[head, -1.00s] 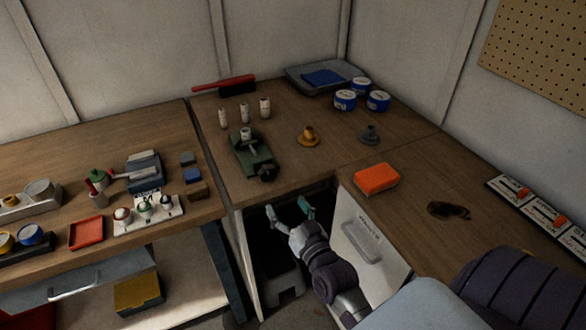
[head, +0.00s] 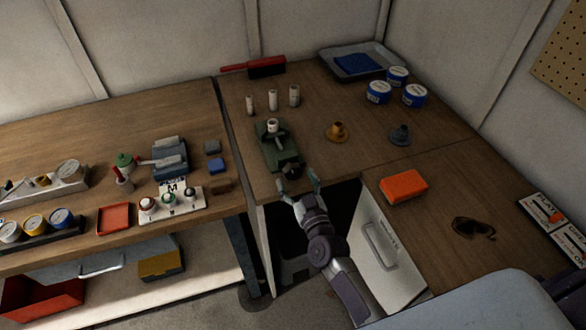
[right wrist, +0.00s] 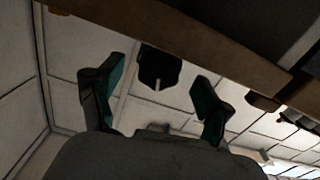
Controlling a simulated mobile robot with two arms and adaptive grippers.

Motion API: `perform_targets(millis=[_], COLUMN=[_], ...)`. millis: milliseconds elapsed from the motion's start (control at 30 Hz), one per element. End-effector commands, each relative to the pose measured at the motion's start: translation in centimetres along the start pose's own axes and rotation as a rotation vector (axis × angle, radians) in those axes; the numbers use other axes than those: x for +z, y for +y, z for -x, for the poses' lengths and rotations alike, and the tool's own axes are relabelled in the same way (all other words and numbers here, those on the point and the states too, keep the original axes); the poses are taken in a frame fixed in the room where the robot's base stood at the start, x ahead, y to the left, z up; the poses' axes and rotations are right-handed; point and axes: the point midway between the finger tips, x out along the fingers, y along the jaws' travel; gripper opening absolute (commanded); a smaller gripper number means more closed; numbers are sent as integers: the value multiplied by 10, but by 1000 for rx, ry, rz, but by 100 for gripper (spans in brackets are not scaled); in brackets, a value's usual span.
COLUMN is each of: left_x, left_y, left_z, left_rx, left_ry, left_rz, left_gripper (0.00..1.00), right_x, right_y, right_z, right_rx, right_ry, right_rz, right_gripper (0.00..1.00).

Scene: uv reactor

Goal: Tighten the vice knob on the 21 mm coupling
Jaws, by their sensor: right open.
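The green vice (head: 268,155) stands near the front edge of the back worktop, with a white coupling (head: 272,126) upright in it. Its dark knob (head: 291,171) faces the front edge. My right gripper (head: 297,183) is open and empty, with its fingertips close to the knob at the table edge. In the right wrist view, the black knob (right wrist: 160,68) shows between and beyond the two spread fingers (right wrist: 155,90); no contact shows. The size marking on the coupling is too small to read. My left gripper is not in view.
The worktop edge (right wrist: 190,50) crosses above the fingers in the right wrist view. Several white cylinders (head: 272,99) stand behind the vice. A brass flanged part (head: 337,131) and a grey one (head: 399,135) stand to its right. An orange block (head: 403,187) lies nearer.

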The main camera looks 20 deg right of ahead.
Motion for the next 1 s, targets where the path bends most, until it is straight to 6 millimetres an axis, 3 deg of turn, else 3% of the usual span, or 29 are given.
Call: perform_targets(millis=[100, 200, 600, 933, 1000], left_x=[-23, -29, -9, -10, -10], left_y=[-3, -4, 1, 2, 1], left_z=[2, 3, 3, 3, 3], left_rx=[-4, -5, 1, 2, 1], left_ry=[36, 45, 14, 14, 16], left_rz=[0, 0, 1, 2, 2], left_gripper=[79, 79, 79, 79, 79], right_x=[-1, 0, 0, 0, 0], right_y=[0, 0, 0, 0, 0], right_z=[-18, -27, -33, -33, -33], right_rx=[-1, -1, 0, 0, 0], right_ry=[1, 0, 0, 0, 0], right_rz=[2, 1, 1, 1, 0], right_gripper=[79, 79, 77, 22, 18])
